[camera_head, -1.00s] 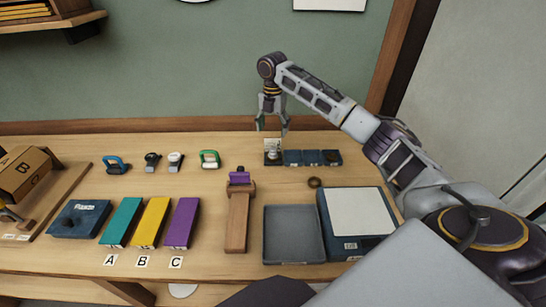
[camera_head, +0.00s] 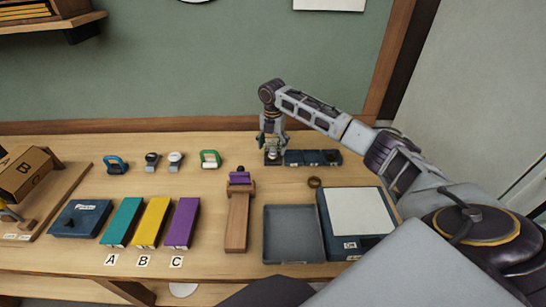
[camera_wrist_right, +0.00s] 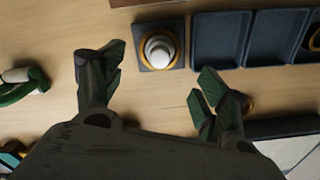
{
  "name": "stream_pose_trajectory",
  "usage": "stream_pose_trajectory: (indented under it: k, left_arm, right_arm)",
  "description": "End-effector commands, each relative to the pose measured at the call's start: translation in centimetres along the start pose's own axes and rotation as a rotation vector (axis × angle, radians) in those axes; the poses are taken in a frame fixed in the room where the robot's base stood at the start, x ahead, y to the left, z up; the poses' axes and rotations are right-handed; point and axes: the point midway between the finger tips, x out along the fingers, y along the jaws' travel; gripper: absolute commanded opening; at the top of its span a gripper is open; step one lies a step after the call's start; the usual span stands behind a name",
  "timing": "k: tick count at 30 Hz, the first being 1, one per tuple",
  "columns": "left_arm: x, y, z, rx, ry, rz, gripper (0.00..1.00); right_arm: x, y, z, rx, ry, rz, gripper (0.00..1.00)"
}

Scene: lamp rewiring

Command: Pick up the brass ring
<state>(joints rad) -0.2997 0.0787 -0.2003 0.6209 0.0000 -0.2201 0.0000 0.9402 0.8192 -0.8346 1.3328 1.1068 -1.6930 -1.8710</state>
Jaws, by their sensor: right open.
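My right gripper (camera_head: 272,146) is open, pointing down over the back of the table. In the right wrist view the spread fingers of the gripper (camera_wrist_right: 158,82) have bare wood between them. A dark square base (camera_wrist_right: 142,60) lies just beyond, bearing a white rounded piece (camera_wrist_right: 159,49) with a brass-coloured ring (camera_wrist_right: 146,42) around its foot. Another brass-coloured ring (camera_head: 314,183) lies loose on the table, partly behind a finger in the wrist view (camera_wrist_right: 249,106). A third ring (camera_wrist_right: 315,39) shows in a tray compartment. My left gripper is not in view.
A dark compartment tray (camera_head: 308,157) adjoins the square base on the right. A grey bin (camera_head: 292,235) and a white-topped box (camera_head: 357,212) stand nearer. A wooden stand with a purple clamp (camera_head: 238,215) is to the left. Bare table lies between.

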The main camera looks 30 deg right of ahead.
Motion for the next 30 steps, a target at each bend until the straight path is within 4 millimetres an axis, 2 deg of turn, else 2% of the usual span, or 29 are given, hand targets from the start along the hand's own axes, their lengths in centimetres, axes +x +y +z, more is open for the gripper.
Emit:
stream_pose_trajectory:
  k: [8,22,30]
  left_arm:
    - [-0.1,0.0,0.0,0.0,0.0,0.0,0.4]
    - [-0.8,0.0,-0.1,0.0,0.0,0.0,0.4]
    - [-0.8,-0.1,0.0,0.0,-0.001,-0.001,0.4]
  right_arm:
    - [0.4,0.1,0.0,0.0,0.001,-0.001,0.74]
    - [4.8,0.3,0.1,0.0,0.0,-0.001,0.74]
    - [5.2,0.3,0.1,-0.001,0.0,-0.001,0.74]
